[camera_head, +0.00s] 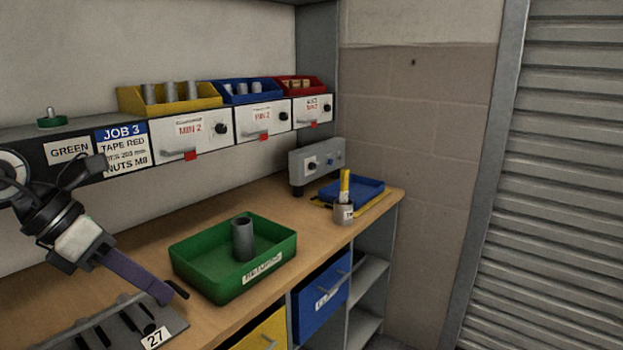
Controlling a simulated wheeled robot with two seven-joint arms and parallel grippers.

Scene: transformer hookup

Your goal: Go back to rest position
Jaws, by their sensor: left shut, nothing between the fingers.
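My left gripper (176,292) comes in from the left over the wooden bench and is shut and empty. Its fingertips are just left of the green tray (190,271), above or near a grey rack marked 27 (120,332). I cannot tell whether the fingers touch anything. My right gripper is not in view.
The green tray holds a grey cylinder (243,240). A grey cup (343,213) with a yellow item and a blue tray (352,191) stand at the back right. A shelf (75,130) carries yellow, blue and red bins. A blue drawer (318,302) sits below the bench.

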